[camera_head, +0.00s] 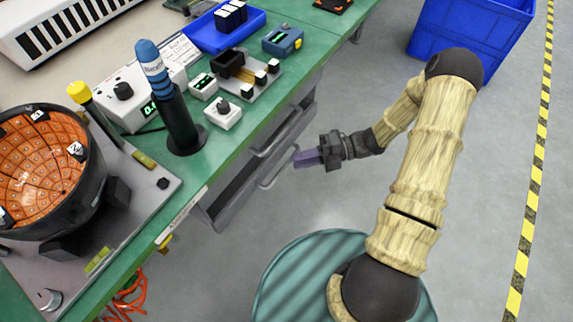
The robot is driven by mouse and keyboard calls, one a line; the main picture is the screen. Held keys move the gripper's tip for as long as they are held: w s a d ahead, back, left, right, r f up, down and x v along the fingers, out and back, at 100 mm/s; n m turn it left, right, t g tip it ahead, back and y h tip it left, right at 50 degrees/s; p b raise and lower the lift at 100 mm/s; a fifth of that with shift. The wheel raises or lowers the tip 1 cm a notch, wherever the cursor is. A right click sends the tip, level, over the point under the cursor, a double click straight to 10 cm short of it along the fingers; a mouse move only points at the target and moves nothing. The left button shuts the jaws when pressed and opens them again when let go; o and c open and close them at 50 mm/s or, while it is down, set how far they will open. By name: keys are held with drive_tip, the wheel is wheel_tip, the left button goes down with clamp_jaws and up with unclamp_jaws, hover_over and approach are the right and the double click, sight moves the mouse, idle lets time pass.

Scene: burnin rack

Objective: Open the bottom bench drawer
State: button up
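The grey drawer unit (296,110) sits under the front edge of the green bench, with pale bar handles facing the aisle. The bench top hides part of the drawers.
The green bench (218,140) carries a black stand with a blue-handled tool (152,65), small instruments and a blue tray (215,38). An orange-lined round bowl (45,165) is at left. A blue crate (470,35) stands on the floor at back right. Grey floor around my arm is clear.

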sight(287, 164)
drive_tip(key=shift+s+a+f+b, duration=0.1)
drive_tip(key=shift+a+b, duration=0.05)
drive_tip(key=shift+a, duration=0.65)
drive_tip(key=shift+s+a+f+b, duration=0.1)
drive_tip(key=shift+s+a+f, duration=0.05)
drive_tip(key=shift+a, duration=0.6)
drive_tip(key=shift+s+a+f+b, duration=0.1)
drive_tip(key=shift+a+b, duration=0.05)
drive_tip(key=shift+a, duration=0.65)
clamp_jaws()
drive_tip(key=shift+s+d, duration=0.15)
